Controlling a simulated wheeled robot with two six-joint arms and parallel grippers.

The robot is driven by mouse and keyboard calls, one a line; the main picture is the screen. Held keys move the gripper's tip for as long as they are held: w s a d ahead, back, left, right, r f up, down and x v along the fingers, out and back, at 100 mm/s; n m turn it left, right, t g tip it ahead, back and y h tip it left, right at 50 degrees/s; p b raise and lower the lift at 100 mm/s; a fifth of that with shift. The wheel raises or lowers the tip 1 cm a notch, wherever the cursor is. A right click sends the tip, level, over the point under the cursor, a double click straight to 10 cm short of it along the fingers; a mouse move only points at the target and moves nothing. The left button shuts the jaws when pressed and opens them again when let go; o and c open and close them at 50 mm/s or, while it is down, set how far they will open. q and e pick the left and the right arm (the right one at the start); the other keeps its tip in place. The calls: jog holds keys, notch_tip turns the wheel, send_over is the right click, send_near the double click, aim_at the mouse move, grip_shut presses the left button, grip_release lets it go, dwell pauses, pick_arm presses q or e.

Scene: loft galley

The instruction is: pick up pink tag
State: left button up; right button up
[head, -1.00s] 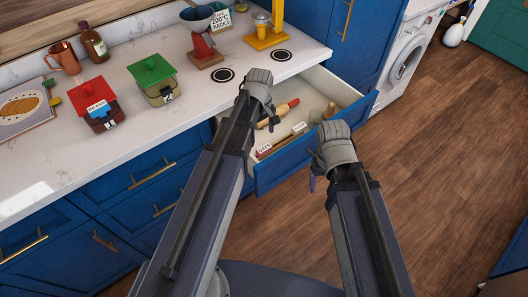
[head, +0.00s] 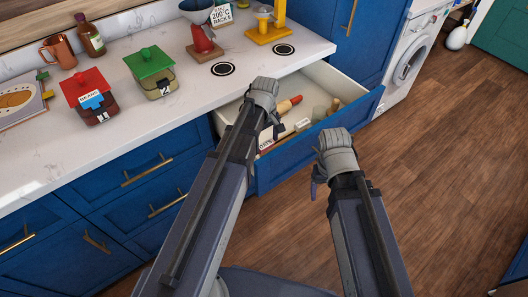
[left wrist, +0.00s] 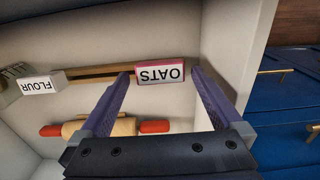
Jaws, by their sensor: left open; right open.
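The pink tag (left wrist: 160,72), a small block with a white face reading OATS, lies in the open drawer. In the head view the tag (head: 266,143) is partly hidden by my left arm. My left gripper (left wrist: 160,77) is open, pointing down into the drawer, with its fingertips on either side of the tag in the wrist view. I cannot tell whether they touch it. In the head view the left gripper (head: 273,128) is over the drawer's left part. My right gripper (head: 316,182) is open and empty, outside the drawer front.
The drawer (head: 330,130) also holds a rolling pin (left wrist: 112,128), a FLOUR tag (left wrist: 40,84) and a wooden strip (left wrist: 95,72). Its side wall (left wrist: 235,50) is close to the gripper. A red-lidded jar (head: 88,92) and green-lidded jar (head: 150,70) stand on the counter.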

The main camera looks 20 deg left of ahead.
pick_arm(q)
jog(key=shift+f+b, duration=0.4)
jog(key=shift+f, duration=0.5)
jog(key=shift+r, duration=0.1)
jog(key=shift+c, duration=0.2)
jog(key=c, duration=1.2)
